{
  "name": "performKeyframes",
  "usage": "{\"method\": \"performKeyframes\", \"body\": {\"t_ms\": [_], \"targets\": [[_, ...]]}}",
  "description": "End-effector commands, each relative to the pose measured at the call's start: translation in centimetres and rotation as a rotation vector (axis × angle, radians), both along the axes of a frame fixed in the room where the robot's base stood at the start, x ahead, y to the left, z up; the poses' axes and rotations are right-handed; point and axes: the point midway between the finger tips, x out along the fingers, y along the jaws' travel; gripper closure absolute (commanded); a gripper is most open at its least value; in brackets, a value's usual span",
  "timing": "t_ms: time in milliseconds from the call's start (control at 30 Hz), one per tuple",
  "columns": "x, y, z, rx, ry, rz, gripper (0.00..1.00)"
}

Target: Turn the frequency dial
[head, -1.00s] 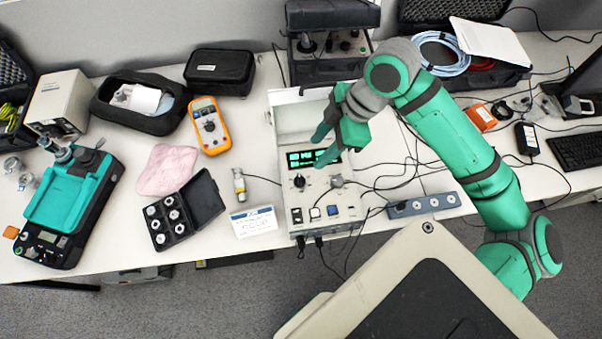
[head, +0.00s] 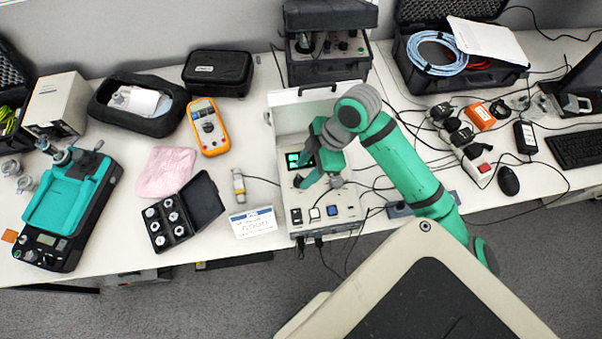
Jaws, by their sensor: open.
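The calibrator (head: 347,214) is a light grey box with its lid raised, standing on the bench in the head view. Its dark frequency dial (head: 298,180) shows at the left of the panel, below the green-lit display (head: 292,160). My green gripper (head: 304,180) is over the panel and open, with its fingertips at or just beside the dial. I cannot tell whether they touch it. The gripper and wrist cover the right part of the display and part of the panel. A second, metallic knob (head: 336,181) shows just right of the gripper.
A sensor (head: 239,186) on a cable and a white card (head: 251,222) lie left of the calibrator. An orange multimeter (head: 208,127) and an open black case (head: 186,212) are further left. Cables and a power strip (head: 398,210) lie at the right. The raised lid (head: 288,116) stands behind.

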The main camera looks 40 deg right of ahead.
Motion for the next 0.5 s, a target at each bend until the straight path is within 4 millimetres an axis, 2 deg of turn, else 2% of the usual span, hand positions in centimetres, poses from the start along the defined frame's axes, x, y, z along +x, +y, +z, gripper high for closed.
{"method": "performKeyframes", "body": {"t_ms": [200, 500], "targets": [[0.4, 0.8, -2.2, 0.002, -0.001, -0.003, 0.57], [0.4, 0.7, -2.8, 0.000, -0.001, -0.009, 0.57]]}}
